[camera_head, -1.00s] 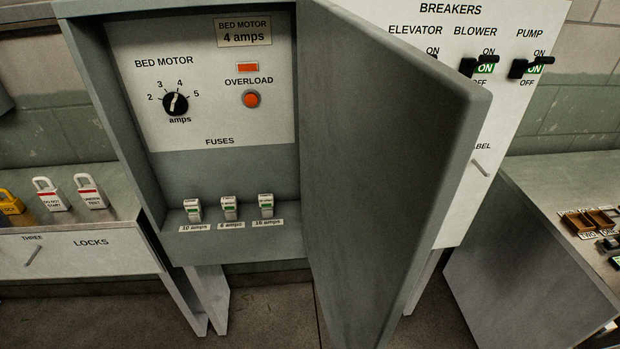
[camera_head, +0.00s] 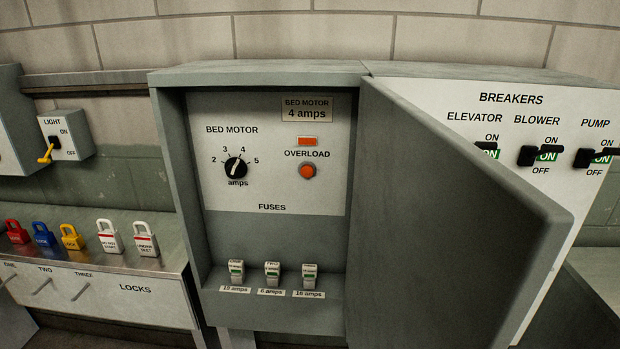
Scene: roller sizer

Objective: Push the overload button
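The overload button (camera_head: 307,171) is a round orange button in a grey ring. It sits on the white panel (camera_head: 230,110) inside the open cabinet, under the OVERLOAD label and an orange rectangular indicator (camera_head: 307,142). The bed motor dial (camera_head: 236,168) is to its left, with its pointer near the top. The button is in plain sight and nothing covers it. Neither of my grippers shows in the head view.
The open cabinet door (camera_head: 440,220) juts toward me, right of the button. Several fuses, one the middle fuse (camera_head: 272,273), stand on the cabinet's lower ledge. Breakers are at right, padlocks (camera_head: 109,237) and a light switch (camera_head: 47,153) at left.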

